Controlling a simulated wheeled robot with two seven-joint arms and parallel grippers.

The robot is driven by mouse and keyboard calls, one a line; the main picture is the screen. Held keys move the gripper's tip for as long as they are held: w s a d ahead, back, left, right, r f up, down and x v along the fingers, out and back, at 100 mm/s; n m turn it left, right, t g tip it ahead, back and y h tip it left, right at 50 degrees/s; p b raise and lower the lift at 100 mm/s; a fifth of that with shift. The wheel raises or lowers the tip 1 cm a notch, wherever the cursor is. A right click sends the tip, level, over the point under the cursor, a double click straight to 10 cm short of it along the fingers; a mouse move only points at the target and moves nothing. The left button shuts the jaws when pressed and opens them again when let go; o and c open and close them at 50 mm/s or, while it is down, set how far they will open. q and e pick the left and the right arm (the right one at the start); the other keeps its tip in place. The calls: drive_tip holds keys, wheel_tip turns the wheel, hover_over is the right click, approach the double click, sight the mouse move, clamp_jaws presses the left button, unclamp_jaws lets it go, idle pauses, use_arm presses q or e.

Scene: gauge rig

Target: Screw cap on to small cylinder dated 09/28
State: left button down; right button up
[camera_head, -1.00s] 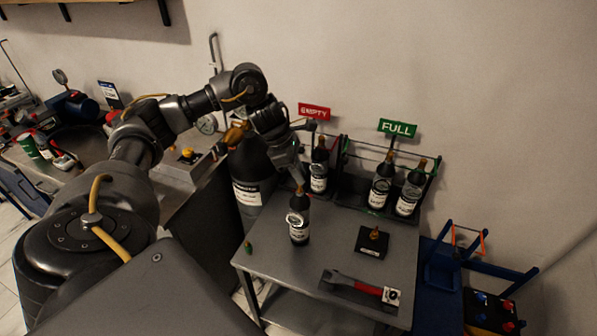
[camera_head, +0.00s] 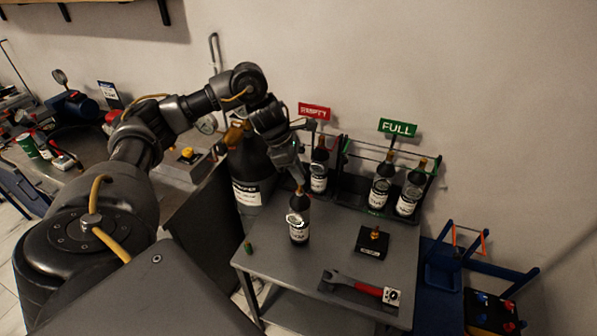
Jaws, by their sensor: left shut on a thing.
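A small dark cylinder (camera_head: 299,226) with a white label and a brass-coloured top stands upright on the grey table (camera_head: 335,246). Its label is too small to read a date. My left gripper (camera_head: 299,185) comes down from above and is shut at the cylinder's top. I cannot tell whether a separate cap is between its fingers. A small green piece (camera_head: 248,248), possibly a cap, is at the table's left edge. My right gripper is not in view.
Similar cylinders stand in racks behind, under the red EMPTY sign (camera_head: 314,111) and green FULL sign (camera_head: 397,128). A black block with a brass fitting (camera_head: 372,242) and a red-handled wrench (camera_head: 362,288) lie to the right. A large dark cylinder (camera_head: 252,175) stands behind left.

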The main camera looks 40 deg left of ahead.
use_arm(q)
drive_tip(key=shift+f, duration=0.2)
drive_tip(key=shift+f+b, duration=0.8)
drive_tip(key=shift+f+b, duration=0.3)
drive_tip(key=shift+b, duration=0.05)
idle(0.7)
drive_tip(key=shift+r+m+p, duration=0.15)
drive_tip(key=shift+m+p, duration=0.25)
drive_tip(key=shift+m, duration=0.3)
drive_tip(key=shift+m+g+p, duration=0.6)
drive_tip(key=shift+m+p, duration=0.05)
drive_tip(key=shift+m, duration=0.35)
drive_tip(key=shift+m+g+h+p, duration=0.3)
drive_tip(key=shift+m+p, duration=0.2)
drive_tip(key=shift+m, duration=0.2)
drive_tip(key=shift+f, duration=0.2)
